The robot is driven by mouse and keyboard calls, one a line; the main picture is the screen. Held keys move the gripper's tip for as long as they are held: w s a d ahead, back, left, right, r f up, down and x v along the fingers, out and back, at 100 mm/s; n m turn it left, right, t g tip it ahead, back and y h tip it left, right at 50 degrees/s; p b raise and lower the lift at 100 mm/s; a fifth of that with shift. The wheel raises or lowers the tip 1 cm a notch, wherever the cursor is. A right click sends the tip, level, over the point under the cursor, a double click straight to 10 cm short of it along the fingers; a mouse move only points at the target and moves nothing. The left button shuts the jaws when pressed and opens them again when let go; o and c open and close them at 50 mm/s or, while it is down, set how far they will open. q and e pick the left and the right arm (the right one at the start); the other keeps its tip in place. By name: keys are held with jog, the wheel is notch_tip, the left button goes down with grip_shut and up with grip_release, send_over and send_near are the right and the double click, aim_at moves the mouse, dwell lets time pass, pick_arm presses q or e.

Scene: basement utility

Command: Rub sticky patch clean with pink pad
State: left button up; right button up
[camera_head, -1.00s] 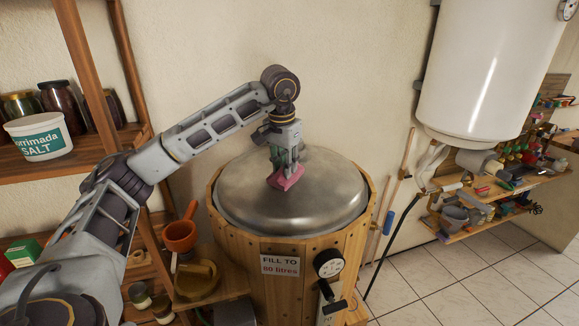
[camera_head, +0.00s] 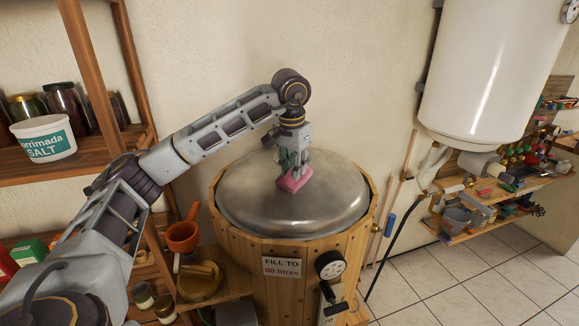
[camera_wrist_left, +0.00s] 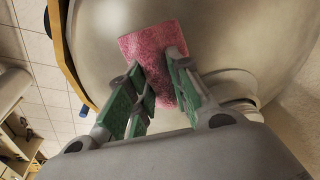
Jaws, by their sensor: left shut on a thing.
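My left gripper (camera_head: 291,171) is shut on the pink pad (camera_head: 295,181) over the domed metal lid (camera_head: 335,208) of a wooden-staved tub (camera_head: 243,236). In the left wrist view the pink pad (camera_wrist_left: 153,50) sits between the green-lined fingers (camera_wrist_left: 156,92), its flat face towards the lid (camera_wrist_left: 230,35). The pad looks to be at or very near the lid surface; contact cannot be told for sure. No distinct sticky patch can be made out on the lid; the pad and gripper hide part of it. My right gripper is not in view.
A white tank (camera_head: 478,75) hangs on the wall at the right. A wooden shelf with jars and a salt tub (camera_head: 44,138) stands at the left.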

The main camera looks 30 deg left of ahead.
pick_arm(q)
jog(key=shift+w+d+f, duration=0.1)
jog(key=shift+d+f, duration=0.05)
jog(key=shift+d, duration=0.05)
jog(key=shift+s+a, duration=0.3)
jog(key=shift+a, duration=0.25)
dwell(0.3)
jog(key=shift+r, duration=0.25)
jog(key=shift+r+p, duration=0.4)
jog(key=shift+r, duration=0.05)
jog(key=shift+s+d+r+p, duration=0.15)
jog(key=shift+s+r+p, duration=0.1)
jog(key=shift+r+p, duration=0.55)
jog(key=shift+s+d+r+p, duration=0.2)
jog(key=shift+r+p, duration=0.25)
jog(key=shift+r, duration=0.65)
jog(key=shift+s+d+r+p, duration=0.1)
jog(key=shift+s+r+p, duration=0.2)
jog(key=shift+r+p, duration=0.5)
jog(key=shift+r, duration=0.15)
